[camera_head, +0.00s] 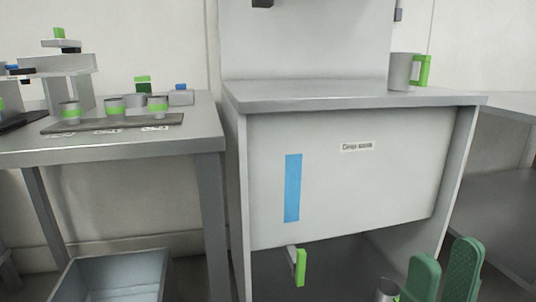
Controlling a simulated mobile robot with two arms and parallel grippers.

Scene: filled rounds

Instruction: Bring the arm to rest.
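My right gripper (443,268) is at the bottom right, in front of the grey cabinet (233,150). Its two green fingers point up and stand apart, with nothing seen between them; their lower ends are cut off by the frame. My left gripper is not in view. A small metal cylinder with a green band (386,291) shows just left of the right gripper, cut off at the bottom edge. A grey mug with a green handle (402,72) stands upright on the cabinet top, well above the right gripper.
A grey table (150,145) at left holds a dark tray (172,118) with several green-banded cups. A bin (75,278) stands below it. A green-tipped lever (300,267) sticks out under the cabinet's labelled front panel (350,190). Another surface (512,103) is at right.

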